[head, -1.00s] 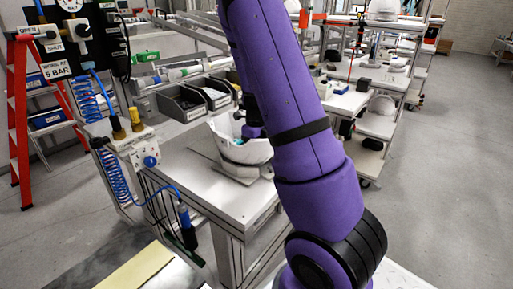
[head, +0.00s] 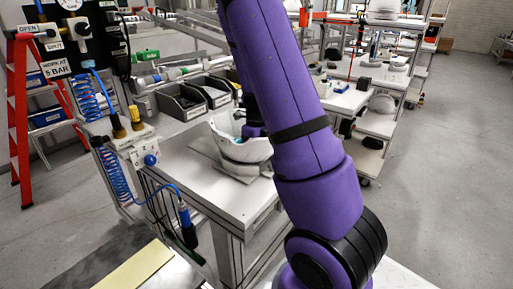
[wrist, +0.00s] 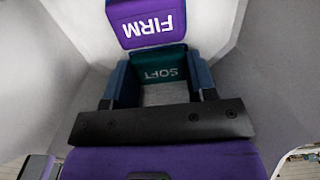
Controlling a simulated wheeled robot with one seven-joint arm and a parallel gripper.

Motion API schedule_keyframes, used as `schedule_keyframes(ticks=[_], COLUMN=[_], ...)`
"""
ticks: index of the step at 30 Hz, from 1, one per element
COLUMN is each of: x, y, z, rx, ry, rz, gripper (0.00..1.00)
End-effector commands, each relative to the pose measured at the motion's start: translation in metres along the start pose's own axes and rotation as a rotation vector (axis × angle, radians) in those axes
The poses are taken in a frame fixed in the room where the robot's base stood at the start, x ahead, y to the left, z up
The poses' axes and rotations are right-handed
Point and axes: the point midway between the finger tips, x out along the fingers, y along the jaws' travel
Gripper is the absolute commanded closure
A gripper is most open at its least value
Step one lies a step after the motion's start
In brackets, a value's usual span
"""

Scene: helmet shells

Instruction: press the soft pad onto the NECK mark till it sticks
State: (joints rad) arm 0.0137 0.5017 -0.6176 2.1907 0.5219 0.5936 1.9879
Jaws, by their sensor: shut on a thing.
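In the wrist view my gripper (wrist: 162,76) has its two blue fingers on either side of a dark teal pad marked SOFT (wrist: 158,60), and is shut on it. A purple pad marked FIRM (wrist: 152,24) lies just beyond it. Both are inside the pale helmet shell (wrist: 275,75), whose walls rise on both sides. In the head view the white shell (head: 246,150) sits on a grey stand on the table, with my gripper (head: 254,131) reaching into it. I cannot see the NECK mark. Whether the soft pad touches the shell is unclear.
The light-topped table (head: 190,180) has bare room left and in front of the shell. Dark bins (head: 182,102) stand behind it. A blue coiled hose (head: 115,172) hangs at its left edge. More benches stand at the back right.

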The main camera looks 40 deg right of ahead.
Motion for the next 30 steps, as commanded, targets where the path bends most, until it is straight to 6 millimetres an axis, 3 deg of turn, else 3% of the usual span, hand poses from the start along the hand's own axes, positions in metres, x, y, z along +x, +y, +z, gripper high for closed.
schedule_keyframes(ticks=[5, 6, 9, 19, 30], x=[0.001, 0.001, 0.001, -0.01, -0.076], y=[0.001, 0.001, 0.001, 0.001, 0.001], z=[-0.001, -0.001, -0.001, 0.0, 0.001], rx=[0.0, 0.0, 0.0, -0.003, -0.003], ry=[0.002, 0.002, 0.002, -0.001, -0.003], rz=[0.001, 0.001, 0.001, 0.001, 0.0], gripper=[0.7, 0.39, 0.19, 0.19, 0.19])
